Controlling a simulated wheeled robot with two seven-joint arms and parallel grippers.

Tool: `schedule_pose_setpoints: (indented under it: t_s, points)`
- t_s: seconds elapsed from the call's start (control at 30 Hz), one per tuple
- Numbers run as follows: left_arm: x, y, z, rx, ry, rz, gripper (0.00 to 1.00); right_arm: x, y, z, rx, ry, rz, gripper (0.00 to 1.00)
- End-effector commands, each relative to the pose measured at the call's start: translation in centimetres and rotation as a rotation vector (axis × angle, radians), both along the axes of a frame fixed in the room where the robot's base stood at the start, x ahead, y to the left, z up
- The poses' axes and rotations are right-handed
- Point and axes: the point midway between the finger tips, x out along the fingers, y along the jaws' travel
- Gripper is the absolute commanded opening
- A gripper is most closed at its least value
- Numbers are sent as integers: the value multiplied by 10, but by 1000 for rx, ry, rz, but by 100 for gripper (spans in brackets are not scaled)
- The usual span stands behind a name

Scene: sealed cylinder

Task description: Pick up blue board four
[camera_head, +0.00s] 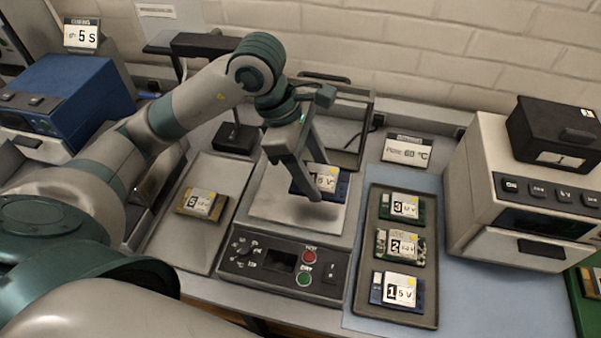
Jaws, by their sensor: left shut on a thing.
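The blue board (343,187) with a white and yellow label is between the fingers of my left gripper (318,184). The gripper is shut on it, and its near finger covers the first character of the label; "5 V" shows partly. The board is over the pale plate (270,206) of the device with the dark control panel; a shadow shows on the plate below. I cannot tell the height of the gap. My right gripper is not in view.
A dark tray (363,270) at right holds boards 3 (403,206), 2 (401,246) and 1 (397,290). Another board (201,203) lies on a grey tray at left. The control panel (283,268) has red and green buttons. A beige machine (530,190) stands at right.

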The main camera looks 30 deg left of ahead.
Motion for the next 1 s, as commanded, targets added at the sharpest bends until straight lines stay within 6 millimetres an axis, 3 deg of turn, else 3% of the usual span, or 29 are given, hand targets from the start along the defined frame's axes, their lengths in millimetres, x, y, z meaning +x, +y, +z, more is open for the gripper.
schedule_pose_setpoints:
  t_s: [0.2,0.4,1.0]
  points:
    - [-10,-34,19,-3,-5,-5,30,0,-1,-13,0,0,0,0]
    - [-16,-52,32,-1,-3,-2,30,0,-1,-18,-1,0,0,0]
    - [-20,-61,38,1,1,1,30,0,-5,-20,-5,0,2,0]
